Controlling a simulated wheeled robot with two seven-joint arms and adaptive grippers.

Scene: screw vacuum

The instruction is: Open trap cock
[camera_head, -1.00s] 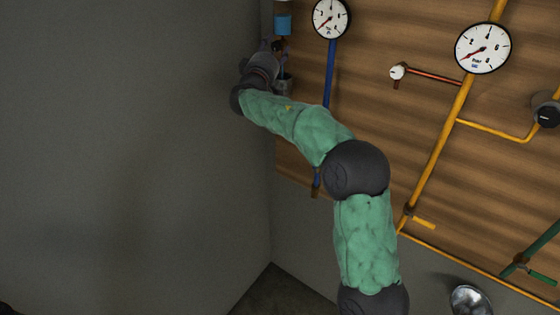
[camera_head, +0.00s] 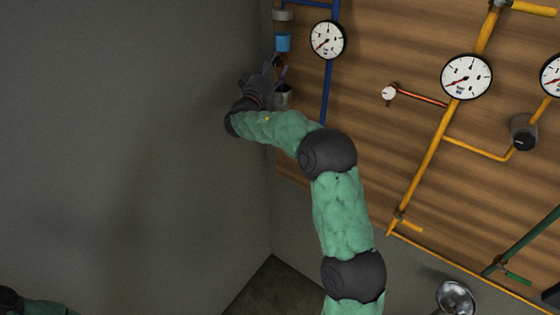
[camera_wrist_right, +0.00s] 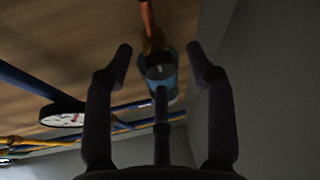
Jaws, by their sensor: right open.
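My right gripper (camera_head: 268,72) is at the left edge of the wooden panel, beside a blue trap part (camera_head: 282,42) and a grey metal cup (camera_head: 283,96). Its open fingers (camera_wrist_right: 160,58) show dark in the right wrist view, with a dark middle finger between them. Ahead between the fingertips is a blue and grey round part (camera_wrist_right: 160,74) with an orange-brown pipe (camera_wrist_right: 149,25) running up from it. I see no contact. The trap cock's handle cannot be made out clearly. My left gripper is out of view.
The grey wall (camera_head: 120,130) stands close on the left of my right gripper. A gauge (camera_head: 327,40) on a blue pipe is just to the right. Yellow pipes, another gauge (camera_head: 466,77) and a black knob (camera_head: 523,133) are farther right. A metal dome (camera_head: 455,298) is low right.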

